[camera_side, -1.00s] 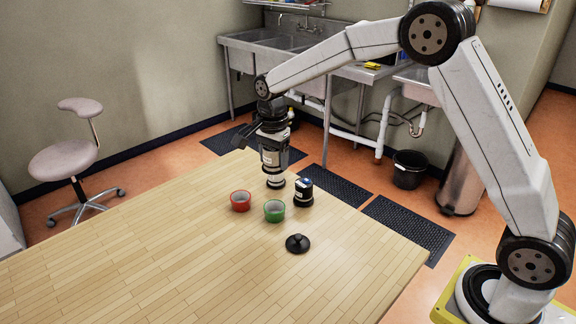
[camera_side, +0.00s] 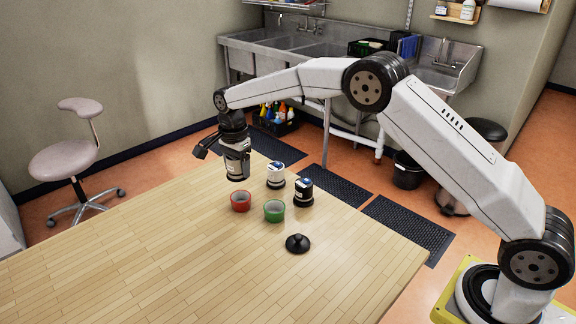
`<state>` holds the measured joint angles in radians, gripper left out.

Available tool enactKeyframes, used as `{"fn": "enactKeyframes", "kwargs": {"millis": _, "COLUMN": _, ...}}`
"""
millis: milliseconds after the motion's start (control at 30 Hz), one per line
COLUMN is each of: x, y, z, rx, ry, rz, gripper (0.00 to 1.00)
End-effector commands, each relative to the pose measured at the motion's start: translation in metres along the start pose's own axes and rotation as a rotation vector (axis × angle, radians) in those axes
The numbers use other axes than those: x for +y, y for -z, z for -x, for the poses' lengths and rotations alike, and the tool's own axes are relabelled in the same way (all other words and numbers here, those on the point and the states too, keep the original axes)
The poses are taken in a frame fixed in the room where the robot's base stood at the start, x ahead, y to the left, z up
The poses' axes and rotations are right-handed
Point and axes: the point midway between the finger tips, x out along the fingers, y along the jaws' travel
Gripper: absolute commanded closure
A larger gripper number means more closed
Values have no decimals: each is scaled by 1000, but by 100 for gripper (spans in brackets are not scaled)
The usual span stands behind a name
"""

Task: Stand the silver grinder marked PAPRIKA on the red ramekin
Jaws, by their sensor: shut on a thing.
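My gripper (camera_side: 236,148) is shut on a silver grinder (camera_side: 237,168). The grinder hangs upright, and its lower end is above the table. The gripper hides much of it, and its marking is too small to read. The red ramekin (camera_side: 240,202) stands on the wooden table, just below the grinder in the picture. A clear gap shows between them. The ramekin looks empty.
A silver grinder with a dark base (camera_side: 275,177) and a black grinder (camera_side: 303,193) stand close by on the right. A green ramekin (camera_side: 274,211) is beside the red one. A black knobbed lid (camera_side: 297,243) lies nearer. The table's left part (camera_side: 130,240) is clear.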

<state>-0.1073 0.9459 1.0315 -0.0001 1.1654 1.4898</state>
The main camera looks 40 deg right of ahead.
Motion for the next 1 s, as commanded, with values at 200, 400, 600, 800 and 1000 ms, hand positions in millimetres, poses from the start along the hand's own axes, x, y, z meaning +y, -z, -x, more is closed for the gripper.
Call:
{"fn": "enactKeyframes", "kwargs": {"millis": 200, "x": 0, "y": 0, "z": -3, "rx": 0, "ry": 2, "rz": 0, "gripper": 100}}
{"fn": "enactKeyframes", "kwargs": {"millis": 400, "x": 0, "y": 0, "z": -14, "rx": 0, "ry": 1, "rz": 0, "gripper": 100}}
{"fn": "enactKeyframes", "kwargs": {"millis": 600, "x": 0, "y": 0, "z": -30, "rx": -1, "ry": 1, "rz": 0, "gripper": 100}}
{"fn": "enactKeyframes", "kwargs": {"millis": 800, "x": 0, "y": 0, "z": -45, "rx": -1, "ry": 1, "rz": 1, "gripper": 100}}
{"fn": "enactKeyframes", "kwargs": {"millis": 1000, "x": 0, "y": 0, "z": -54, "rx": -1, "ry": 3, "rz": 1, "gripper": 100}}
